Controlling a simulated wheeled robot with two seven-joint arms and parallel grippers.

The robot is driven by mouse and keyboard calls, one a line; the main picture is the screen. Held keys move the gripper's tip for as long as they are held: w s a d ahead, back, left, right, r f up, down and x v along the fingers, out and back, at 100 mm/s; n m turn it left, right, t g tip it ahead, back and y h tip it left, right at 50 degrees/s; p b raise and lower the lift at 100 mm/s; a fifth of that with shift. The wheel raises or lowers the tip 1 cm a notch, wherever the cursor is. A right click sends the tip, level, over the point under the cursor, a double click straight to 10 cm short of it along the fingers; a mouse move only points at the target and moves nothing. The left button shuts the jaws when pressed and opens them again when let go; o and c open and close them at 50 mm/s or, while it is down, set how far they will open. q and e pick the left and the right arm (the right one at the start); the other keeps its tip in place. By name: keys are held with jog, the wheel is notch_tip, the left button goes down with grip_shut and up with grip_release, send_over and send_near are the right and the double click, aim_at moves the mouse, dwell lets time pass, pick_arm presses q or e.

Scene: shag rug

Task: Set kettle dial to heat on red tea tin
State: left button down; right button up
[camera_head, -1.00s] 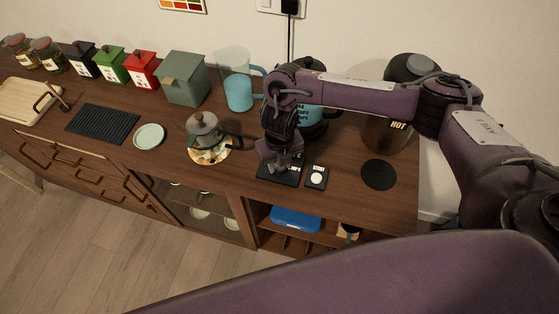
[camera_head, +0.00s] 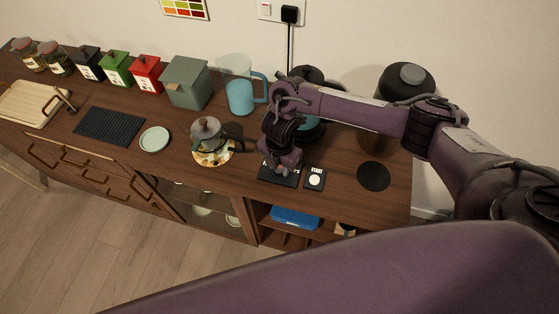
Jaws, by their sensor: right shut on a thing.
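The red tea tin (camera_head: 147,75) stands at the back of the wooden counter, right of a green tin (camera_head: 117,69) and a black one (camera_head: 89,65). A teal kettle (camera_head: 313,132) with a dark lid stands at the back, mostly hidden behind my right arm. A black dial panel (camera_head: 270,178) lies in front of it, beside a START button plate (camera_head: 315,178). My right gripper (camera_head: 283,168) points down over the dial panel, shut on the dial, which its fingers hide. The dial's setting cannot be read. My left gripper is not in view.
A glass teapot (camera_head: 207,135) on a patterned mat stands left of the gripper. A tall dark container (camera_head: 404,82) is behind my arm. A black round pad (camera_head: 373,176) lies at the right.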

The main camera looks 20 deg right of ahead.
aim_at(279, 168)
jog(key=m+p, duration=0.2)
jog(key=m, duration=0.2)
jog(key=shift+r, duration=0.2)
jog(key=shift+f+m+p, duration=0.1)
jog(key=shift+m+p, duration=0.65)
jog(key=shift+m, duration=0.05)
jog(key=shift+w, duration=0.1)
jog(key=o, duration=1)
jog(key=shift+c, duration=0.2)
jog(key=shift+r, duration=0.2)
notch_tip(279, 168, up, 7)
jog(key=shift+r, duration=0.2)
